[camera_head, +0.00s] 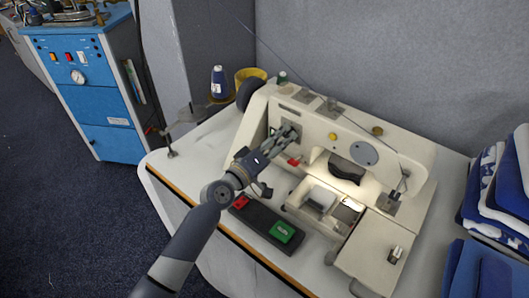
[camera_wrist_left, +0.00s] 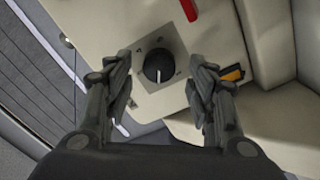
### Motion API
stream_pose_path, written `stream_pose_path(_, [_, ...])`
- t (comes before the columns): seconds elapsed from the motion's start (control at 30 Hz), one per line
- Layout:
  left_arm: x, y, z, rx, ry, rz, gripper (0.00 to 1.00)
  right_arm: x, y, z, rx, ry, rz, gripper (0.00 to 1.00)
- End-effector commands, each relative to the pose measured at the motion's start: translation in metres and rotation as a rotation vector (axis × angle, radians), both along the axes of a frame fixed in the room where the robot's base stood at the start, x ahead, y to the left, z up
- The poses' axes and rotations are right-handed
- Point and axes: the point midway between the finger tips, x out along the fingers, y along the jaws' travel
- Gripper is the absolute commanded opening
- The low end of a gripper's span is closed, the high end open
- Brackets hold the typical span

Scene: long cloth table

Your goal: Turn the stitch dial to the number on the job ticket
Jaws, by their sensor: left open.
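The stitch dial (camera_wrist_left: 158,64) is a round black knob on a grey square plate on the sewing machine's front. Its white mark points toward the bottom of the left wrist view; the plate's figures are too small to read. My left gripper (camera_wrist_left: 162,76) is open, with one finger on each side of the dial and visible gaps to the knob. In the head view my left gripper (camera_head: 290,133) is at the upper left of the cream sewing machine (camera_head: 310,122) and hides most of the dial. I cannot make out a job ticket. My right gripper is out of view.
A red lever (camera_head: 294,161) sits just below the dial. A dark switch box with a green button (camera_head: 282,232) lies in front of the machine. A blue thread cone (camera_head: 218,82) stands behind left. Folded blue cloths (camera_head: 485,270) are stacked at right.

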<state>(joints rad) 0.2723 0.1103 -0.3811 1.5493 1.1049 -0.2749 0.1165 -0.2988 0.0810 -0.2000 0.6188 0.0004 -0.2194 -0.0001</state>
Motion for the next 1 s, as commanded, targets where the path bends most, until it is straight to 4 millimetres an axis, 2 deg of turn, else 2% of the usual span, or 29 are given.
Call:
stream_pose_path(0.3, [-0.051, 0.035, -0.003, 0.004, 0.003, 0.001, 0.51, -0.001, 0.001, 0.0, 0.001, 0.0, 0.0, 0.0])
stream_pose_path(0.5, [-0.077, 0.052, -0.003, 0.002, 0.003, 0.0, 0.51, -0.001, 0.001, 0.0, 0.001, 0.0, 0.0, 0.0])
stream_pose_path(0.7, [-0.087, 0.058, -0.002, 0.0, 0.002, -0.001, 0.51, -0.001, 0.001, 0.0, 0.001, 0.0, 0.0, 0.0])
stream_pose_path(1.0, [-0.087, 0.059, -0.002, 0.0, 0.002, -0.001, 0.51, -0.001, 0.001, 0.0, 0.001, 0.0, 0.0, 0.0])
